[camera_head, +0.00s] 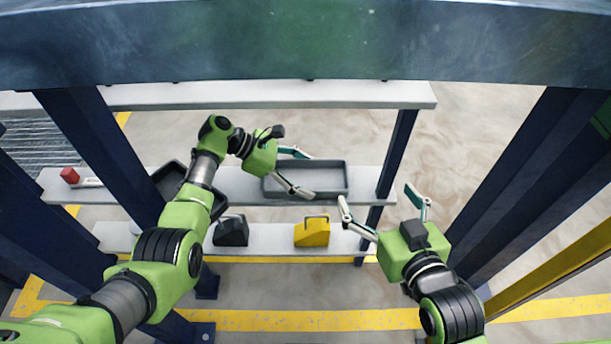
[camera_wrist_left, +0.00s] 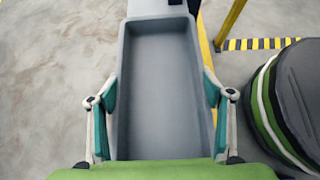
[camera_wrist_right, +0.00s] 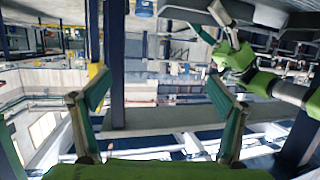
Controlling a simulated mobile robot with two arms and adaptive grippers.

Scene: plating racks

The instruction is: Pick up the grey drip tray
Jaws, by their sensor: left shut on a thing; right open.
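The grey drip tray (camera_head: 325,179) is a shallow, empty rectangular tray on the middle shelf in the head view. It also fills the middle of the left wrist view (camera_wrist_left: 162,85), running away from the gripper. My left gripper (camera_head: 303,172) is at the tray's left end. Its two fingers lie along the outside of the tray's long walls in the left wrist view and are shut on it. I cannot tell whether the tray is lifted off the shelf. My right gripper (camera_head: 384,203) is open and empty, to the right of the tray and apart from it.
Dark blue posts (camera_head: 398,140) flank the shelves.

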